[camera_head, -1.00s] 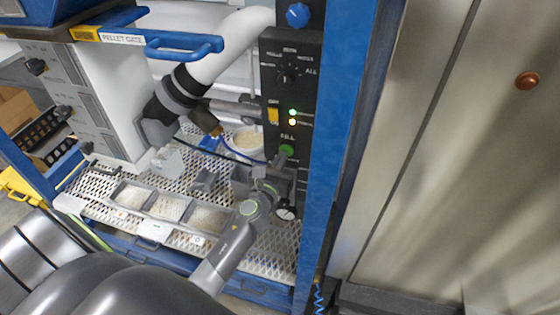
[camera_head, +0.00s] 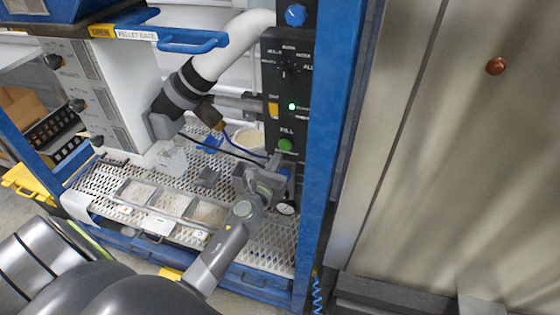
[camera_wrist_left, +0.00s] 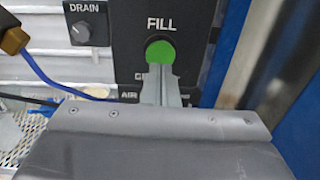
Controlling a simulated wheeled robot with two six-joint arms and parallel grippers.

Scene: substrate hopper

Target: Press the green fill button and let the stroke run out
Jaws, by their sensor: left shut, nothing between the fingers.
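The round green fill button (camera_head: 286,144) sits on the black control panel (camera_head: 270,80) under the word FILL; it also shows in the left wrist view (camera_wrist_left: 160,48). My left gripper (camera_head: 279,162) is just below and in front of it in the head view. In the left wrist view its shut fingers (camera_wrist_left: 159,72) point at the button and their tips overlap its lower edge. I cannot tell whether they touch it or whether it is pushed in. Nothing is between the fingers. My right gripper is in neither view.
A DRAIN knob (camera_wrist_left: 82,33) is left of the button. A blue post (camera_head: 335,150) stands close on the right. Trays of pellets (camera_head: 170,204) lie on the mesh deck. A blue handle (camera_head: 195,42) juts out upper left.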

